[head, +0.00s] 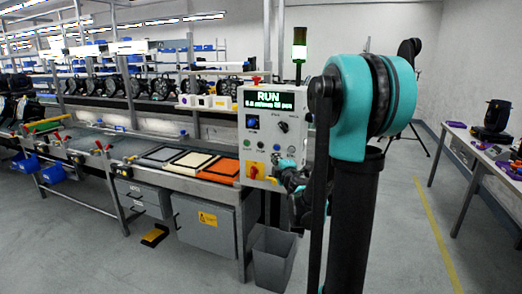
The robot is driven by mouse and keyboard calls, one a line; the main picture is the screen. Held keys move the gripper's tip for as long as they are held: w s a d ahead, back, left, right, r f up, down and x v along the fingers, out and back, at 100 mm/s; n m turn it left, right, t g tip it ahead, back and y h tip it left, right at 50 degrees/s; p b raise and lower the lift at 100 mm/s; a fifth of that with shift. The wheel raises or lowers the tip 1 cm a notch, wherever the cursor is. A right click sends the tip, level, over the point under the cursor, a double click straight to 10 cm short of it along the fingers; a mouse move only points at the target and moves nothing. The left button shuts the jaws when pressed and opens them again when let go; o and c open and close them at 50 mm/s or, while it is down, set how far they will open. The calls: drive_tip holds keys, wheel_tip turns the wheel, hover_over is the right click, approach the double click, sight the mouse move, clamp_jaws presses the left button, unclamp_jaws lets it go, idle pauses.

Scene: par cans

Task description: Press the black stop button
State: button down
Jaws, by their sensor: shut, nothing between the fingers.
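The control panel (271,120) is a light grey upright box with a lit screen reading RUN. Several small buttons and knobs sit on its face. A small dark button (261,145) in the lower row, right of a green one, looks like the black stop button; its label is too small to read. My gripper (279,172) is shut and empty at the panel's lower right, below the button row. It is small and partly hidden by my arm, and I cannot tell whether it touches the panel.
A red and yellow switch (253,171) sits low on the panel. A conveyor bench runs left with black, white and orange trays (217,170). A grey bin (273,258) stands below.

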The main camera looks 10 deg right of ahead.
drive_tip(key=a+n, duration=0.1)
drive_tip(key=a+f+n+y, duration=0.1)
drive_tip(key=w+a+n+y, duration=0.1)
drive_tip(key=shift+f+g, duration=0.3)
drive_tip(key=shift+g, duration=0.1)
drive_tip(key=shift+w, duration=0.15)
approach(258, 145)
drive_tip(key=w+a, duration=0.3)
drive_tip(key=a, duration=0.1)
drive_tip(key=shift+w+d+f, duration=0.1)
drive_tip(key=shift+w+d, duration=1.15)
drive_tip(key=shift+w, duration=0.15)
